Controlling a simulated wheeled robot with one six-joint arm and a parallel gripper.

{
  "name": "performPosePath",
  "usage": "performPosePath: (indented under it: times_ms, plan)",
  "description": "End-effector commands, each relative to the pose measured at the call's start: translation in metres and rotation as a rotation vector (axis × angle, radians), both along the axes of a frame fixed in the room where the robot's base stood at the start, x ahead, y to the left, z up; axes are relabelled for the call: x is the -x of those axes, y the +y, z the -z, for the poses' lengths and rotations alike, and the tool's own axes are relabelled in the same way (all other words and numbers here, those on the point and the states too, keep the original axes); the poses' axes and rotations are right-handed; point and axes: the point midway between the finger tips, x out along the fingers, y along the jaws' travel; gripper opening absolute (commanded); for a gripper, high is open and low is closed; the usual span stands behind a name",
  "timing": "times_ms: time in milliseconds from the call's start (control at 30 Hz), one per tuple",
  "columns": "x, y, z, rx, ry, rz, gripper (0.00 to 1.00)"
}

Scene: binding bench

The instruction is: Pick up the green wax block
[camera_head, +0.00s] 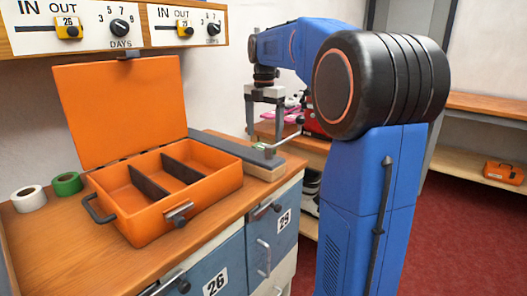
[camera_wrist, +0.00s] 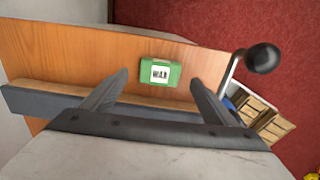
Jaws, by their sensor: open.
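The green wax block (camera_wrist: 146,82) lies on a wooden surface in the wrist view, with a white label on its top. In the head view my gripper (camera_head: 264,138) points down over the far right end of the bench.
An open orange case (camera_head: 150,222) with dark dividers stands on the bench. A white roll (camera_head: 29,198) and a green roll (camera_head: 67,184) sit left of it. A grey bar (camera_wrist: 40,105) and a black-knobbed lever (camera_wrist: 262,58) flank the block. Drawers (camera_head: 217,268) are below.

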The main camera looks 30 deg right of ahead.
Motion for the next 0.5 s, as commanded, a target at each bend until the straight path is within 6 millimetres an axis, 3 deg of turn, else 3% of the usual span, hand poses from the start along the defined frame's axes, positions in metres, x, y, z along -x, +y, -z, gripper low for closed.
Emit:
performPosePath:
  times_ms: [300, 500]
  plan:
    - [0.002, 0.003, 0.039, -0.001, 0.003, 0.0, 0.8]
    - [0.001, 0.003, 0.05, -0.001, 0.001, 0.0, 0.8]
